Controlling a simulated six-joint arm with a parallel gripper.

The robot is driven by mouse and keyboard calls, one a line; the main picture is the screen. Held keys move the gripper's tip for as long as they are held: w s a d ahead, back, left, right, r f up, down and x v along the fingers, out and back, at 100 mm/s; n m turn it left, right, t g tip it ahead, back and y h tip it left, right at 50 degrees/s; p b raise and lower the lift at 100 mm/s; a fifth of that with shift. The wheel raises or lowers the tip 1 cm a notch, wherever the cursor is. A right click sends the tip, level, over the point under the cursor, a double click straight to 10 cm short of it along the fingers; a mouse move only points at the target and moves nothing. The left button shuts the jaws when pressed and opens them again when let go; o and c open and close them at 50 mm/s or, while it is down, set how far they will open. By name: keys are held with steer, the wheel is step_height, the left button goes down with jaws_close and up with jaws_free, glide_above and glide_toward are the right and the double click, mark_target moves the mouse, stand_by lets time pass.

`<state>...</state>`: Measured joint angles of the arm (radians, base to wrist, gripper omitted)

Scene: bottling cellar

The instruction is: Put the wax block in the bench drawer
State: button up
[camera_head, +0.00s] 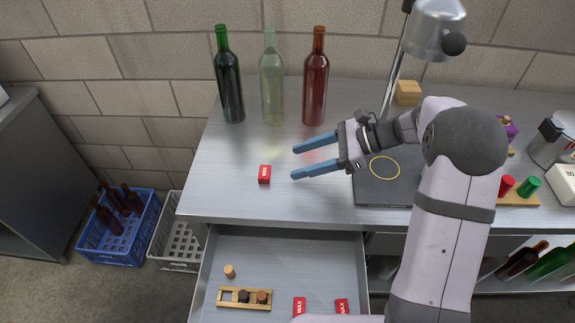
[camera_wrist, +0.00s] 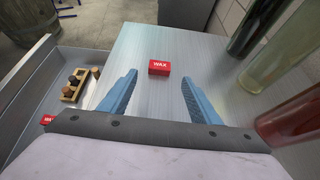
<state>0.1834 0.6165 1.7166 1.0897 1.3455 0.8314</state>
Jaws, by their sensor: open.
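A small red wax block (camera_head: 264,174) with a white label lies on the metal bench top, in front of the bottles. In the wrist view the wax block (camera_wrist: 159,68) lies beyond my fingertips, roughly midway between their lines. My gripper (camera_head: 293,162) is open and empty, to the right of the block and pointing toward it. Its blue fingers also show in the wrist view (camera_wrist: 158,82). The bench drawer (camera_head: 240,254) is pulled open below the bench front. It holds two red wax blocks (camera_head: 299,307) (camera_head: 342,306), a wooden rack (camera_head: 228,298) and a loose cork (camera_head: 229,271).
Green (camera_head: 230,85), clear (camera_head: 271,85) and red-brown (camera_head: 315,85) bottles stand at the back of the bench. A lamp (camera_head: 434,30) and dark mat (camera_head: 385,190) are at the right. The drawer's middle is bare. Crates (camera_head: 118,246) stand on the floor at left.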

steer(key=shift+v, duration=1.25)
steer(key=shift+c, duration=1.4)
